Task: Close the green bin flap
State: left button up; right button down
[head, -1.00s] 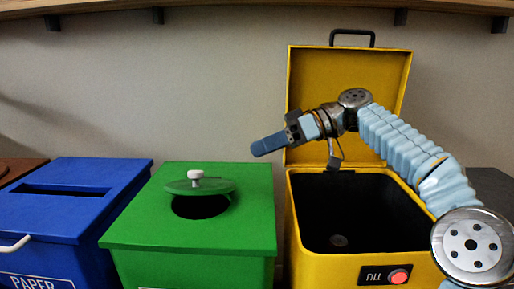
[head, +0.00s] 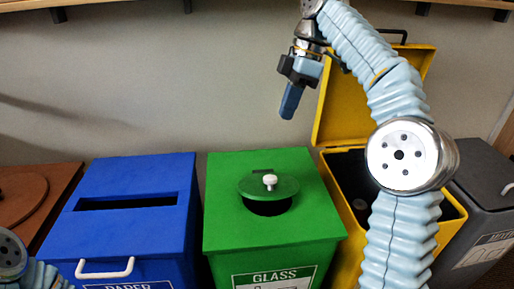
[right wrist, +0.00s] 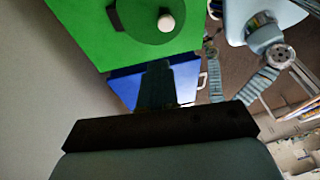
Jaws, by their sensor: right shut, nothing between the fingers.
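The green bin (head: 225,225), labelled GLASS, stands in the middle of the head view. Its flap (head: 256,188) is a round green disc with a white knob (head: 270,181). The flap covers only the far part of the round hole (head: 268,208), whose near part shows dark. My right gripper (head: 288,104) is shut and empty, pointing down, above and behind the green bin and apart from the flap. In the right wrist view its fingers (right wrist: 157,85) are together; the flap (right wrist: 143,18) and knob (right wrist: 166,22) show at the top. My left gripper is out of view.
A blue PAPER bin (head: 130,225) with a slot and white handle stands left of the green bin. A yellow bin (head: 335,120) with its lid raised stands right, partly behind my right arm. A grey bin (head: 485,200) is at far right. A shelf edge runs above.

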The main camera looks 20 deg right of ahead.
jog(key=b, duration=0.6)
send_near(273, 192)
jog(key=w+f, duration=0.1)
jog(key=w+a+f, duration=0.1)
jog(key=shift+w+a+f, duration=0.3)
jog(key=shift+w+a, duration=0.05)
jog(key=shift+w, duration=0.05)
jog(key=shift+s+f, duration=0.15)
jog(key=shift+f, duration=0.2)
jog(key=s+f+t+b, duration=0.1)
jog(key=b, duration=0.2)
jog(key=s+f+t+b, duration=0.1)
jog(key=f+b, duration=0.1)
jog(key=b, duration=0.1)
jog(key=s+a+f+t+h+b, duration=0.1)
jog(key=b, duration=0.2)
jog(key=shift+f+n+b, duration=0.25)
jog(key=shift+n+b, duration=0.05)
jog(key=shift+b, duration=0.05)
jog(key=shift+s+t+b, duration=0.2)
jog(key=shift+t+b, duration=0.15)
jog(key=shift+t, duration=0.15)
jog(key=shift+r, duration=0.1)
